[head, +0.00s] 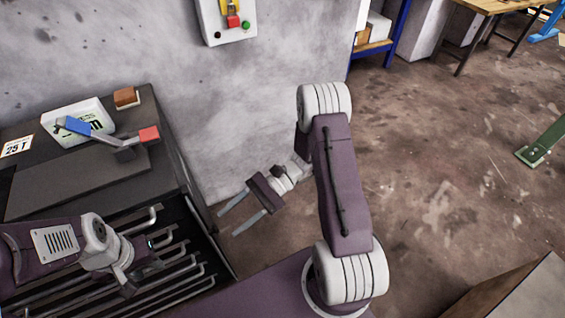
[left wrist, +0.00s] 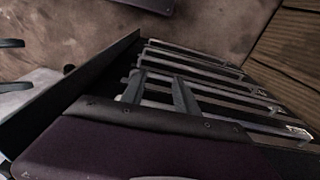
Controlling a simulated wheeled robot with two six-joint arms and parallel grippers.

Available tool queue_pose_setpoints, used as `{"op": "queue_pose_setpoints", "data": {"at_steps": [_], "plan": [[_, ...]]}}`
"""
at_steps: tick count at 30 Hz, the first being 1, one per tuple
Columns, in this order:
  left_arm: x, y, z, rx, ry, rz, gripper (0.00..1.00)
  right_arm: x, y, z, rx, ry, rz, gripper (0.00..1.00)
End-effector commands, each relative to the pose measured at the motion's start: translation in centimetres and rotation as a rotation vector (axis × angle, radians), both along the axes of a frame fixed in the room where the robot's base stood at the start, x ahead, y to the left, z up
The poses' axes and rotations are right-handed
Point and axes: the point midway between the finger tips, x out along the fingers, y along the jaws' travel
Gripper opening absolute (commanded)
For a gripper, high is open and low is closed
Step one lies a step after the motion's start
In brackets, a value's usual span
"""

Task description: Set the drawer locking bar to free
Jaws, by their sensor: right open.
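A dark cabinet (head: 168,150) with several silver bar handles (head: 172,258) on its front stands at the left in the head view. On its top is a lever with a blue grip (head: 76,125) and a red block (head: 149,134) at its other end. I cannot tell which part is the locking bar. My left gripper (left wrist: 158,92) is in front of the handles, its two grey fingers apart in the left wrist view; whether a handle lies between them is unclear. My right gripper (head: 243,215) is open and empty, right of the cabinet.
A white box (head: 88,108) and a small brown block (head: 126,97) sit on the cabinet top. A control box (head: 226,20) with a red button hangs on the wall. A wooden crate edge (head: 520,290) is at lower right.

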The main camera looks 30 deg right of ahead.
Motion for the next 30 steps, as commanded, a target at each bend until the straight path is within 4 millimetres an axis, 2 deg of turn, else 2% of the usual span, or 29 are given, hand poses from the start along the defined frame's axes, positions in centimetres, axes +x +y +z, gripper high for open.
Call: {"op": "queue_pose_setpoints", "data": {"at_steps": [3,8,12,17,23,29,30], "plan": [[0.0,0.0,-1.0,0.0,0.0,0.0,0.36,-1.6,0.7,0.7,-0.084,-0.092,0.126,0.47],[0.0,0.0,-1.8,0.0,0.0,0.0,0.36,-4.3,0.6,0.9,-0.229,-0.212,0.294,0.47],[0.0,0.0,-2.5,0.0,0.0,0.0,0.36,-6.4,-0.5,0.4,-0.375,-0.331,0.436,0.47],[0.0,0.0,-3.2,0.0,0.0,0.0,0.36,-7.9,-2.8,-0.5,-0.563,-0.491,0.584,0.47],[0.0,0.0,-3.7,0.0,0.0,0.0,0.36,-7.6,-7.3,-1.7,-0.83,-0.721,0.732,0.47],[0.0,0.0,-3.7,0.0,0.0,0.0,0.36,-5.5,-11.6,-2.9,-1.044,-0.901,0.819,0.47],[0.0,0.0,-2.8,0.0,0.0,0.0,0.36,-4.7,-12.0,-2.0,-1.075,-0.931,0.815,0.47]]}}
